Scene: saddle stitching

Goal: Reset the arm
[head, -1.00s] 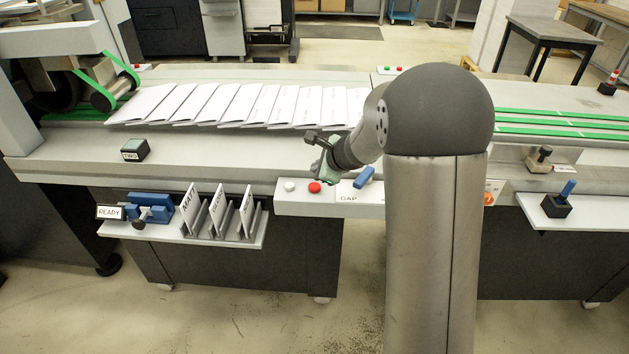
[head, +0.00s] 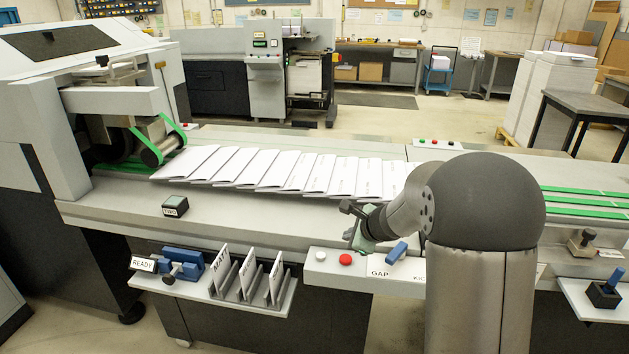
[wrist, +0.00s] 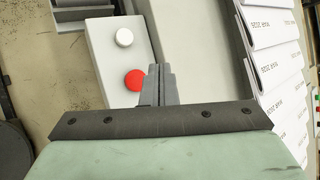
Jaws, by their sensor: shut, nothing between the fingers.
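My gripper (wrist: 157,88) shows in the wrist view with its fingers together and nothing between them. It hangs above the edge of the control shelf, beside the red button (wrist: 135,79) and the white button (wrist: 124,37). In the head view my gripper (head: 352,226) is small and partly hidden by my own arm. It is over the front edge of the machine, just above the red button (head: 345,259) and white button (head: 321,255).
A row of overlapping booklets (head: 290,172) lies on the conveyor behind my gripper. A blue lever (head: 396,252) marked GAP stands to its right. The floor behind the machine has free room.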

